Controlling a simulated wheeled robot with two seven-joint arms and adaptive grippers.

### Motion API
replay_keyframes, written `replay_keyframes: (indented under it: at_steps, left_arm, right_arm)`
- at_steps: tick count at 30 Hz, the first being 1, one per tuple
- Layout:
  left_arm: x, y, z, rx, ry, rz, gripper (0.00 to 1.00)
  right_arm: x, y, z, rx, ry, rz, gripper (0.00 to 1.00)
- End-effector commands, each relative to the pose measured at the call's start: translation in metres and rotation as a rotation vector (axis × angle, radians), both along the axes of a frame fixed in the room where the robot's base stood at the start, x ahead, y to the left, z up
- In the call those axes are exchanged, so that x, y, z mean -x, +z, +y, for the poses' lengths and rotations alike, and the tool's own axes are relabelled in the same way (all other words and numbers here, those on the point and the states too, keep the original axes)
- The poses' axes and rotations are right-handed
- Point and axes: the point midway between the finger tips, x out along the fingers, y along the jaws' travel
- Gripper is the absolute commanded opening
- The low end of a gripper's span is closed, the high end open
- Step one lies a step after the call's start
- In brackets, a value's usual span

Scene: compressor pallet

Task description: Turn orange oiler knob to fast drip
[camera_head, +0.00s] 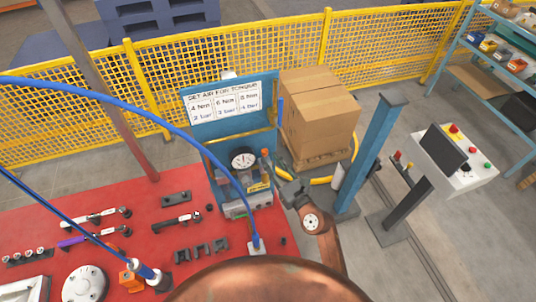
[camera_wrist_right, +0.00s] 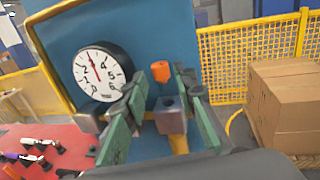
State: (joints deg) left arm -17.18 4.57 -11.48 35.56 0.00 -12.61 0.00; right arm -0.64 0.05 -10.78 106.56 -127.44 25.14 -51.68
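The orange oiler knob (camera_wrist_right: 158,72) sits on top of a grey oiler body (camera_wrist_right: 171,115) in front of the blue panel (camera_wrist_right: 150,35). In the head view the knob (camera_head: 264,152) is a tiny orange spot right of the gauge. My right gripper (camera_wrist_right: 161,88) is open, its green-padded fingers on either side of the oiler, with the knob showing between the tips. Contact cannot be told. In the head view the right gripper (camera_head: 275,172) is beside the panel's lower right. The white round gauge (camera_wrist_right: 100,73) is left of the knob. My left gripper is not in view.
A red table (camera_head: 150,215) holds tools and fittings at left. A blue hose (camera_head: 190,135) arches to the panel's base. Cardboard boxes (camera_head: 318,115), a blue post (camera_head: 368,150) and a control console (camera_head: 455,165) stand to the right. Yellow mesh fence (camera_head: 215,55) runs behind.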

Motion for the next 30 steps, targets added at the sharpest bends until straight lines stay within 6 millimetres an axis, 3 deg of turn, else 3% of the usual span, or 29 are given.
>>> replay_keyframes:
  at_steps: [6, 17, 28, 30]
  left_arm:
    - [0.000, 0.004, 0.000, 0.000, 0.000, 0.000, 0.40]
    - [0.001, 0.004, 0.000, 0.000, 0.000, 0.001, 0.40]
    - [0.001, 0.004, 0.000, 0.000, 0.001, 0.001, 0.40]
    - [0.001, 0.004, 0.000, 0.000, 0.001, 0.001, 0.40]
  right_arm:
    - [-0.023, 0.001, 0.014, -0.002, 0.001, 0.001, 0.26]
    - [-0.028, 0.000, 0.017, -0.002, 0.000, 0.001, 0.26]
    - [-0.028, 0.000, 0.016, -0.003, 0.000, 0.002, 0.01]
    - [-0.028, 0.000, 0.016, -0.003, 0.000, 0.002, 0.00]
